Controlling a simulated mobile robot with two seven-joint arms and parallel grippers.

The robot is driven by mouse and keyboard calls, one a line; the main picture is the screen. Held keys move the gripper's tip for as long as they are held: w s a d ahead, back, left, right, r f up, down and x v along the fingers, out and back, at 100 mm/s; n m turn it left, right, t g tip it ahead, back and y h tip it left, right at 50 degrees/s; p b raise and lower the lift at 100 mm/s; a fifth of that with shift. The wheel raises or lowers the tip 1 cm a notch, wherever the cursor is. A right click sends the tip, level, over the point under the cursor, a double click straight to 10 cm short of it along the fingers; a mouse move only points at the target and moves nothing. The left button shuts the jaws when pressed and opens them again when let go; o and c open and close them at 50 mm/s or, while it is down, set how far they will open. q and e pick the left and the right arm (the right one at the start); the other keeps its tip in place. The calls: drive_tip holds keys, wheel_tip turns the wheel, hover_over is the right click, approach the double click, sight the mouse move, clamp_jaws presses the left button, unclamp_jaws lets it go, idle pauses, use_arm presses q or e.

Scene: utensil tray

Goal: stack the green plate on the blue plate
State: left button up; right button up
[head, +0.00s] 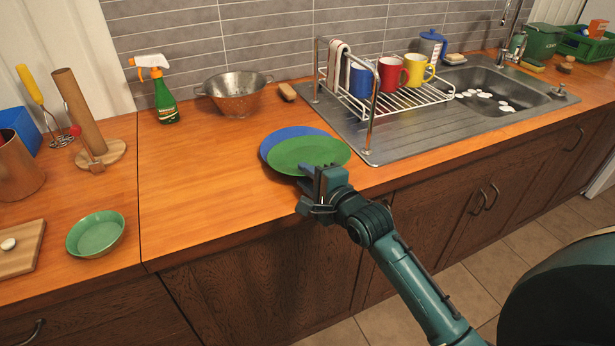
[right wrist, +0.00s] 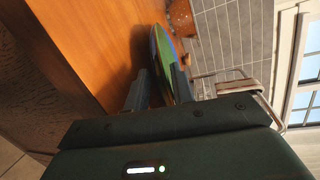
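The green plate (head: 309,153) lies over the blue plate (head: 268,143) on the wooden counter, shifted towards the front right. A crescent of the blue plate shows at the back left; the rest is hidden. I cannot tell whether the green plate rests fully flat. My right gripper (head: 318,180) is at the green plate's front rim. In the right wrist view, the fingers of my right gripper (right wrist: 158,90) stand apart, with the green plate's edge (right wrist: 163,55) between or just beyond them, nearer one finger. My left gripper is not in view.
A steel dish rack (head: 400,98) with mugs stands right of the plates beside the sink (head: 500,90). A colander (head: 237,95) and spray bottle (head: 163,95) stand behind. A green bowl (head: 96,233) sits at left. Counter left of the plates is clear.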

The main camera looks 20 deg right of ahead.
drive_tip(key=shift+r, duration=0.15)
drive_tip(key=shift+s, duration=0.25)
drive_tip(key=v, duration=1.1)
drive_tip(key=s+a+f+n+g, duration=0.2)
drive_tip(key=s+a+f+n, duration=0.3)
drive_tip(key=f+n, duration=0.4)
drive_tip(key=s+a+f+n+g, duration=0.2)
drive_tip(key=s+a+f+n, duration=0.3)
drive_tip(key=s+f+n, duration=0.3)
drive_tip(key=f+n, duration=0.1)
drive_tip(key=n, duration=0.3)
drive_tip(key=shift+f+g+y, duration=0.3)
drive_tip(key=shift+f+y, duration=0.1)
